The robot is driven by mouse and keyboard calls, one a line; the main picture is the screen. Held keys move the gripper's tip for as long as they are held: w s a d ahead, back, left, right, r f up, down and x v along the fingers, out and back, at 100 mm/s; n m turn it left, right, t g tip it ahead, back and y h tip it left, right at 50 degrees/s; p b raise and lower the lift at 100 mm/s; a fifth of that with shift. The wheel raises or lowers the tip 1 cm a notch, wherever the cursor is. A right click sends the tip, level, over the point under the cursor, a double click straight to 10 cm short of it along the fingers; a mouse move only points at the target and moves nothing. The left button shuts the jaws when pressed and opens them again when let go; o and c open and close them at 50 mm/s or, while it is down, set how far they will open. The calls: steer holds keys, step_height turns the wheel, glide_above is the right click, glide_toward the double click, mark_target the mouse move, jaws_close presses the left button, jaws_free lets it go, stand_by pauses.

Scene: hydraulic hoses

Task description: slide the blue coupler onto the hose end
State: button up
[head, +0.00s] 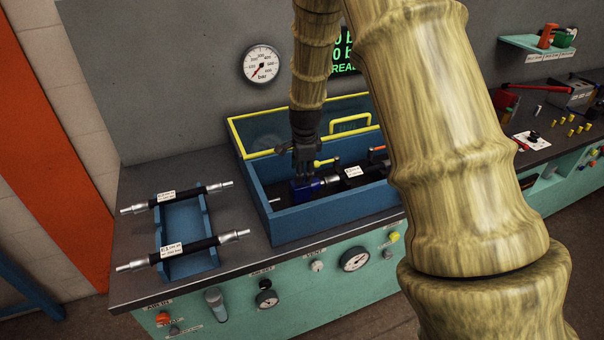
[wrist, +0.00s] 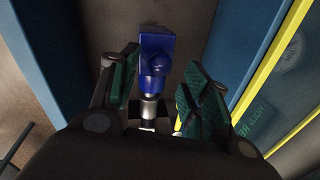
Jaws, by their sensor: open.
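The blue coupler (head: 303,188) is a block lying low inside the blue box. In the wrist view the blue coupler (wrist: 154,58) has a rounded knob on top. A silver hose end (wrist: 149,107) meets its near side; how deep it sits inside I cannot tell. In the head view the silver hose end (head: 331,180) is right of the coupler, leading to a black hose with a white label (head: 352,172). My gripper (head: 305,172) points down just above the coupler. In the wrist view my gripper (wrist: 160,88) is open, its green-padded fingers apart on either side of the coupler and hose end.
The blue box (head: 335,222) has walls around the coupler and a yellow-framed clear lid (head: 258,152) raised behind. A blue rack (head: 184,228) with two labelled hoses stands at left on the dark bench. A gauge (head: 261,64) hangs on the wall. My arm hides the right middle.

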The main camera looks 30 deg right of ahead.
step_height(320, 180, up, 10)
steer(key=s, duration=0.1)
steer(key=shift+s+a, duration=0.35)
steer(key=shift+s, duration=0.05)
steer(key=shift+f, duration=0.15)
